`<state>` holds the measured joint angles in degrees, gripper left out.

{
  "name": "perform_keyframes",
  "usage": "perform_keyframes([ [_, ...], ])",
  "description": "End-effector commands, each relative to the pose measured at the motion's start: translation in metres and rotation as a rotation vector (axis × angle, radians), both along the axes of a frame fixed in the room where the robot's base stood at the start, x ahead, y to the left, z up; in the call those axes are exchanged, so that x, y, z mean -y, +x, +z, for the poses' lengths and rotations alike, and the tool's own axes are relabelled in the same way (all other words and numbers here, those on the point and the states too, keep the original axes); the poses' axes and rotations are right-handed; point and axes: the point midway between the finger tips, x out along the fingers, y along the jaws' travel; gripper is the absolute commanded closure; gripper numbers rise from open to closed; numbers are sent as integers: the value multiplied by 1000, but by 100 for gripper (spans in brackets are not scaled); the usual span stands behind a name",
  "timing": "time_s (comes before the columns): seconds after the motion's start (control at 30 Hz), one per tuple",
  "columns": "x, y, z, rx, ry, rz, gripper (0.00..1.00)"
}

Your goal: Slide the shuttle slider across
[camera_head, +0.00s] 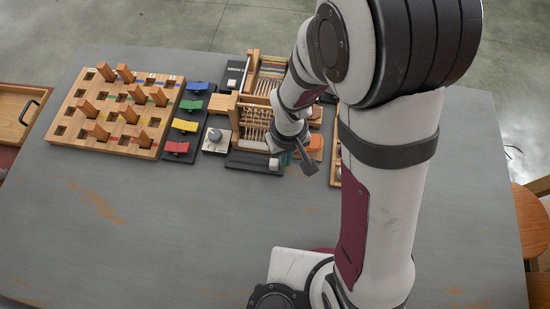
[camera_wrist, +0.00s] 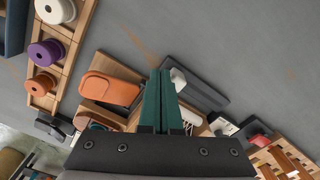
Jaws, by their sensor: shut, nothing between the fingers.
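The shuttle slider looks to be the dark rail (camera_head: 247,161) along the loom's front edge. The rail also shows in the wrist view (camera_wrist: 205,93), with a pale block (camera_wrist: 178,80) at its left end there. My gripper (camera_head: 287,158) is low at the rail's right end in the head view. In the wrist view my gripper (camera_wrist: 162,74) has its two green fingers shut together and empty. Their tips are right beside the pale block; whether they touch it I cannot tell. In the head view the arm's end partly hides that end of the rail.
The wooden loom (camera_head: 262,112) stands behind the rail. An orange pad (camera_wrist: 112,88) and a rack of spools (camera_wrist: 46,52) are beside the gripper. A knob box (camera_head: 216,140), coloured switches (camera_head: 182,126) and a pegboard (camera_head: 112,110) are to the left. The table front is clear.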

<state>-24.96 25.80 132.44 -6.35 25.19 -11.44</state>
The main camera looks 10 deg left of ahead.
Motion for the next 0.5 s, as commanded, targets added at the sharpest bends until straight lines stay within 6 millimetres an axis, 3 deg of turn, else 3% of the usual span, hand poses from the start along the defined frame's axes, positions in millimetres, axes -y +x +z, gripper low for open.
perform_keyframes([
  [0.23, 0, 0, -13, -1, 0, 0, 100],
  [0.5, 0, 0, -13, 0, 0, 0, 100],
])
